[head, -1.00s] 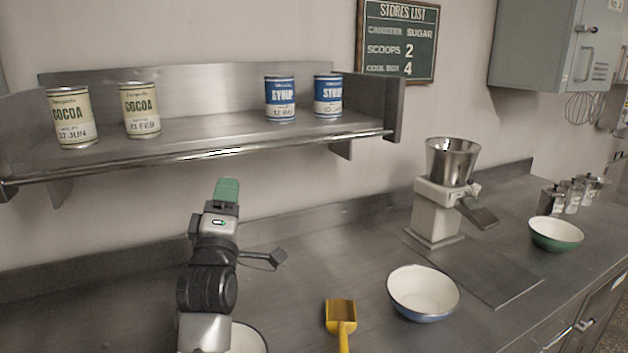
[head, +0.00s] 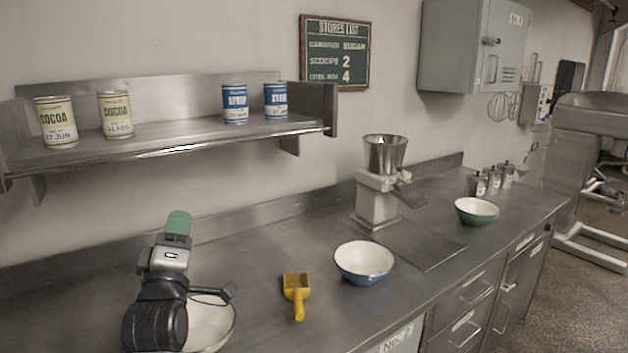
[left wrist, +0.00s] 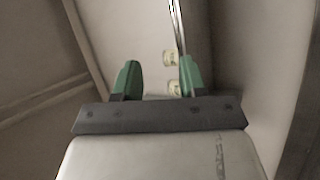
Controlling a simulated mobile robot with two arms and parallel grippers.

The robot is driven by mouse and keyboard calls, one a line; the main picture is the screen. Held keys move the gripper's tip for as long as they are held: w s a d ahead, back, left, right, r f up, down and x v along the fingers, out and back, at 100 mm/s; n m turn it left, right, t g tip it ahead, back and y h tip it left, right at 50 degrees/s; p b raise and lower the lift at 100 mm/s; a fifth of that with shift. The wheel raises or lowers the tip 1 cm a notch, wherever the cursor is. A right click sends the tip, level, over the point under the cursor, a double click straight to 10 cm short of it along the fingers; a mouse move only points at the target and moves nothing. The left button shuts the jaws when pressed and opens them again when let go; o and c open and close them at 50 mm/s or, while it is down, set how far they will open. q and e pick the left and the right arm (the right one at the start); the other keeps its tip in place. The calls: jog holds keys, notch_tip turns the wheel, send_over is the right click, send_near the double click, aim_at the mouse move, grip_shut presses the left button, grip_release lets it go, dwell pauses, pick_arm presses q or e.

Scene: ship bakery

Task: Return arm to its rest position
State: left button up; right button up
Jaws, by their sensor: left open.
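My left gripper (head: 178,224) is raised above the counter at the lower left of the head view, its green fingers pointing up and seen edge-on. In the left wrist view its two green fingertips (left wrist: 157,75) stand apart with nothing between them. It is below and in front of the shelf (head: 170,146), apart from the cans. My right gripper is in neither view.
On the shelf stand two cocoa cans (head: 56,122) and two syrup cans (head: 234,104). The counter (head: 250,260) holds a yellow scoop (head: 297,290), a blue bowl (head: 364,262), a green bowl (head: 477,211), a grinder (head: 378,190) and small canisters (head: 478,184). Another bowl (head: 222,325) is partly behind my arm.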

pick_arm(q)
jog(key=s+d+f+m+g+h, duration=0.1)
jog(key=s+f+m+g, duration=0.45)
jog(key=f, duration=0.75)
jog(key=s+f+m+g+h, duration=0.1)
jog(key=s+f+m+g, duration=0.5)
jog(key=f, duration=0.7)
jog(key=s+d+f+m+g, duration=0.1)
jog(key=s+f+m+g, duration=0.3)
jog(key=s, duration=0.7)
jog(key=s+d+f+m+g, duration=0.15)
jog(key=s+f+g, duration=0.35)
jog(key=s, duration=0.6)
notch_tip(320, 180, down, 27)
jog(key=s+a, duration=0.1)
jog(key=s+a+f+g, duration=0.1)
jog(key=s+a+f, duration=0.1)
jog(key=s+f, duration=1.3)
jog(key=shift+s+a+f+m, duration=0.2)
jog(key=shift+s+a+m, duration=0.15)
jog(key=shift+s, duration=0.25)
